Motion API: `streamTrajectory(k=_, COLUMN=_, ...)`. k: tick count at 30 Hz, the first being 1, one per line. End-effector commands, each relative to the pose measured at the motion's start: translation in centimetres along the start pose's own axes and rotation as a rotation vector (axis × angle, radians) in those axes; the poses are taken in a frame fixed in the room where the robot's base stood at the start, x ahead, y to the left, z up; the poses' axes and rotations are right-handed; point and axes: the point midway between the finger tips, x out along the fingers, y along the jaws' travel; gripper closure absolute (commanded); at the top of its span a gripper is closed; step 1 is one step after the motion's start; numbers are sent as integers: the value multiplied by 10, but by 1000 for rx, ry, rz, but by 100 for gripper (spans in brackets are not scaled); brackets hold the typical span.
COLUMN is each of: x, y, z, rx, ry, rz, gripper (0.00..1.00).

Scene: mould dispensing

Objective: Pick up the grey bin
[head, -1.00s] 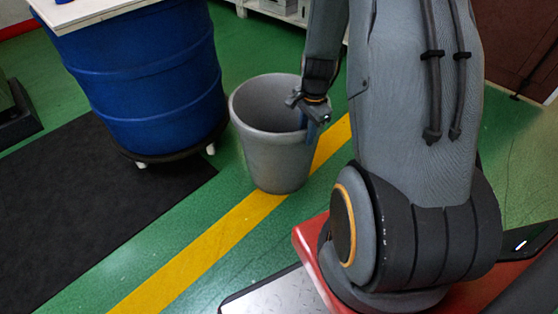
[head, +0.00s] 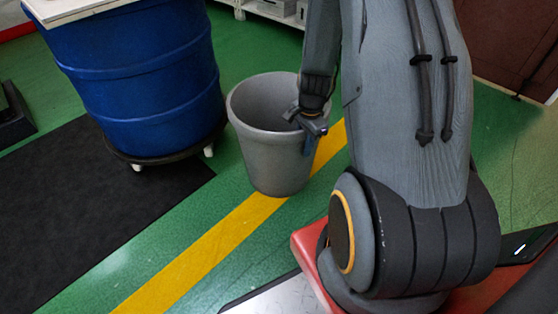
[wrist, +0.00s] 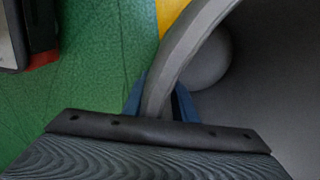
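The grey bin (head: 262,150) stands upright on the floor, partly over the yellow line, in the head view. My gripper (head: 308,140) is at its right rim, pointing down. In the wrist view, the curved rim of the bin (wrist: 198,38) runs between the two blue fingers of my gripper (wrist: 160,100), one outside the wall and one inside. The fingers look close to the wall, but I cannot tell whether they press on it. The bin's interior fills the right of the wrist view.
A blue drum (head: 140,80) on a wheeled base stands left of the bin, with a pale board on top. A black mat (head: 90,200) lies at the left. A white shelf (head: 275,10) is behind.

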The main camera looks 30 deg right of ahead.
Motion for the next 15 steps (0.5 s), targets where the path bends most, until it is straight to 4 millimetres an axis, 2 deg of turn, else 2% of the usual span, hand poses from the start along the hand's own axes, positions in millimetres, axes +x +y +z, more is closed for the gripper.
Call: streamTrajectory(k=15, x=5, y=0, z=0, rx=-1, ry=0, rz=0, gripper=75)
